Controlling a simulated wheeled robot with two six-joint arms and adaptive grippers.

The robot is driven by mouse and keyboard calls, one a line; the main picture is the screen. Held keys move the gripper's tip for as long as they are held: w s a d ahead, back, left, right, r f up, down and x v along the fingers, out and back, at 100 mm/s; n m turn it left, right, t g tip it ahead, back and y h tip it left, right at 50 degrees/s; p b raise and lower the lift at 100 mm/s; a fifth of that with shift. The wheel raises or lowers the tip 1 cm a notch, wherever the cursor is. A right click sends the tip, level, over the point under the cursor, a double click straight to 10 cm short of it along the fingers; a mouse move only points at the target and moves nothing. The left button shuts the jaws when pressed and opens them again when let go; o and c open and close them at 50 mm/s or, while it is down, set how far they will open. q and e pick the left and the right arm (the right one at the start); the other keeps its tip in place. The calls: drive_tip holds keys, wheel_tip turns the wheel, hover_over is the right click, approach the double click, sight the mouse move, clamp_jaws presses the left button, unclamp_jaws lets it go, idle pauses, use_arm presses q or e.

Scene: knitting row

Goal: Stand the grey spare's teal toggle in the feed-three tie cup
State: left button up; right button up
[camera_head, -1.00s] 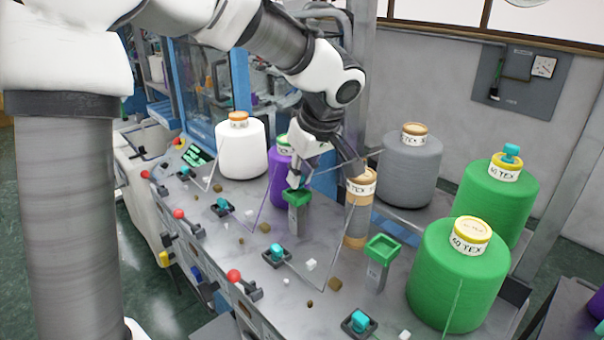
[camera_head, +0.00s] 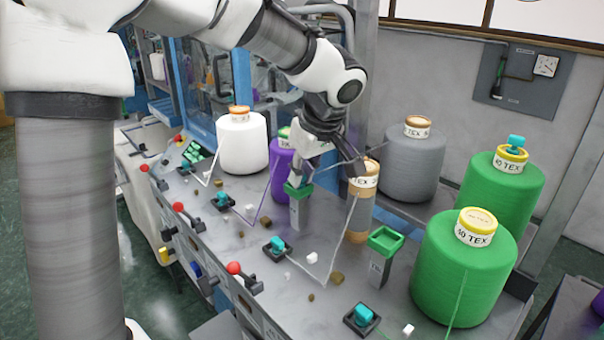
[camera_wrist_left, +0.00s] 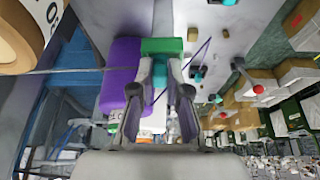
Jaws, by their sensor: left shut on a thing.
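The grey spare cone (camera_head: 414,165) stands at the back right, and a thin yarn runs from its side toward my left gripper (camera_head: 299,182). That gripper is shut on a teal toggle, which shows between the fingers in the left wrist view (camera_wrist_left: 159,84). The fingertips are at a green tie cup (camera_head: 299,191) on a grey post, and the cup also shows just beyond them in the left wrist view (camera_wrist_left: 162,46). Whether the toggle is inside the cup or above it I cannot tell. A second green cup (camera_head: 385,239) stands empty nearer the front. My right gripper is not in view.
A purple cone (camera_head: 280,166) is close behind the gripper, and a tan cone (camera_head: 362,210) stands to its right. A white cone (camera_head: 242,148) and two green cones (camera_head: 465,275) stand around. Several black holders with teal toggles (camera_head: 277,246) and taut yarns lie in front.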

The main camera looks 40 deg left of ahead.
use_arm(q)
drive_tip(key=shift+s+d+f, duration=0.1)
drive_tip(key=shift+s+f, duration=0.1)
drive_tip(key=shift+f, duration=0.2)
drive_tip(key=o, duration=0.8)
drive_tip(key=shift+f, duration=0.1)
drive_tip(key=shift+w+r, duration=0.1)
drive_tip(key=shift+r, duration=0.1)
